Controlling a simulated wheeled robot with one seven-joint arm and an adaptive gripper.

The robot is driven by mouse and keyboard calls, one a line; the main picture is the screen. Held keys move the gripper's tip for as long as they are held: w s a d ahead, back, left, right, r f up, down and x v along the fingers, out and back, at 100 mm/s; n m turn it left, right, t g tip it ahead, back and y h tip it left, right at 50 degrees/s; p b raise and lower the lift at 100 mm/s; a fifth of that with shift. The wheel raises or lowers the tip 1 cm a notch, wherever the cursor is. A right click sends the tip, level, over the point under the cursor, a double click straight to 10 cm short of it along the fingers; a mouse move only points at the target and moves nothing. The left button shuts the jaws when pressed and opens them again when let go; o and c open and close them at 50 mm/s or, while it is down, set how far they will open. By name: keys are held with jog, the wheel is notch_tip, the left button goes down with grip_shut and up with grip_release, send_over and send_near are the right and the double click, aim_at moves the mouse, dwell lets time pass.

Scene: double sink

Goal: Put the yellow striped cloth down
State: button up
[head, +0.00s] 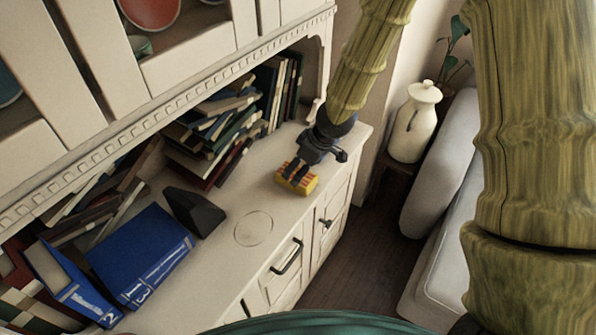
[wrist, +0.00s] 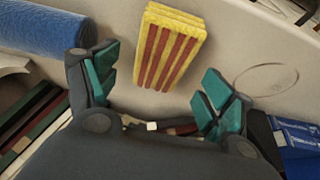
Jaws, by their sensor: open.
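The yellow striped cloth (head: 297,179) is a folded yellow block with red stripes. It lies on the cream cabinet top (head: 232,194), near its right end. It also shows in the wrist view (wrist: 170,48), resting flat on the pale surface. My gripper (head: 299,166) is just over the cloth in the head view. In the wrist view my gripper (wrist: 155,92) has its teal-padded fingers spread wide, with the cloth beyond and between them. No finger visibly grips the cloth.
Stacked and leaning books (head: 215,135) fill the back of the cabinet top. Blue books (head: 140,255) and a dark wedge-shaped object (head: 193,212) are to the left. A thin circle (head: 253,229) marks clear surface left of the cloth. A white vase (head: 415,122) stands beyond the cabinet.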

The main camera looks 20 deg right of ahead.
jog(key=p+v, duration=0.1)
jog(key=v, duration=0.6)
dwell(0.6)
